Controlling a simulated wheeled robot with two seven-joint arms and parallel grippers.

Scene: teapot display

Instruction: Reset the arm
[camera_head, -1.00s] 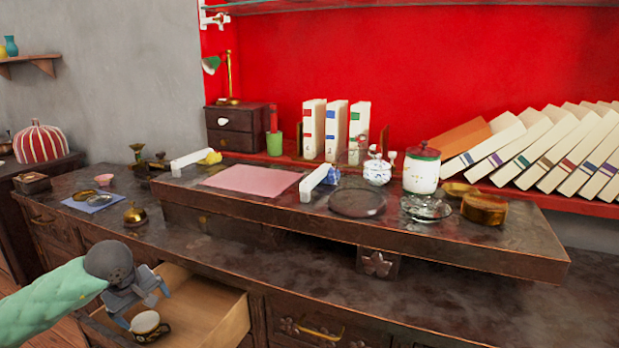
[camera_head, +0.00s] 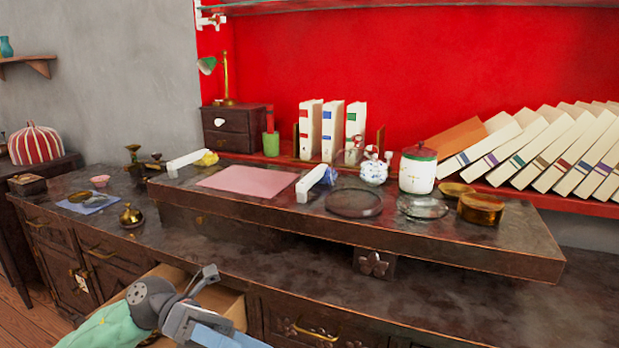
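My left gripper (camera_head: 215,305) is at the lower left, in front of and over the open drawer (camera_head: 233,308). Its two fingers stand apart, and nothing shows between them. The lower finger has a light blue part near the bottom edge of the view. My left arm (camera_head: 108,328) in its green sleeve comes in from the bottom left. The arm and gripper cover most of the drawer's inside, so the white cup there is hidden. My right gripper is not in view.
The drawer sits in a dark wooden counter (camera_head: 420,295). A raised board (camera_head: 440,240) on it holds a lidded white jar (camera_head: 418,170), a small teapot (camera_head: 374,172), glass dishes and a pink sheet (camera_head: 247,181). A brass bell (camera_head: 131,215) stands at the left. The counter front is clear.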

